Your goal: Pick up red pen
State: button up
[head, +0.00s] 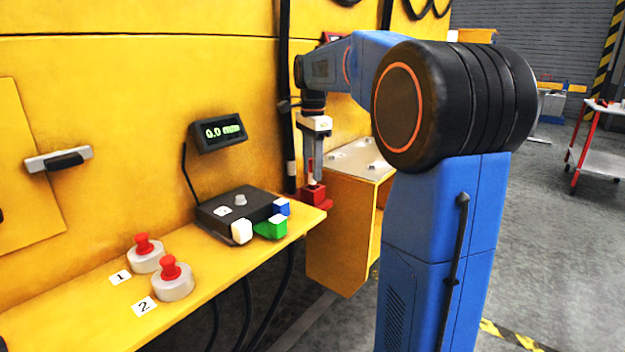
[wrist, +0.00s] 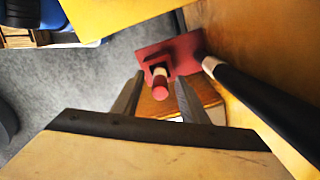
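The red pen (wrist: 160,83) has a red end and a pale band and stands in a red holder (wrist: 182,52). In the head view the pen (head: 311,167) shows as a thin red and white piece above the red holder (head: 313,194), at the right end of the yellow shelf. My gripper (wrist: 160,79) points down over the holder. Its two dark fingers are apart, one on each side of the pen in the wrist view, with a gap visible on both sides. In the head view my gripper (head: 314,170) is at the pen, partly overlapping it.
A dark pole with a pale band (wrist: 250,95) runs close beside the holder. The yellow wall (head: 140,90) is right behind. A yellow box-shaped bracket (head: 345,230) stands right.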

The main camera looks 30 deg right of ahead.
grip_shut()
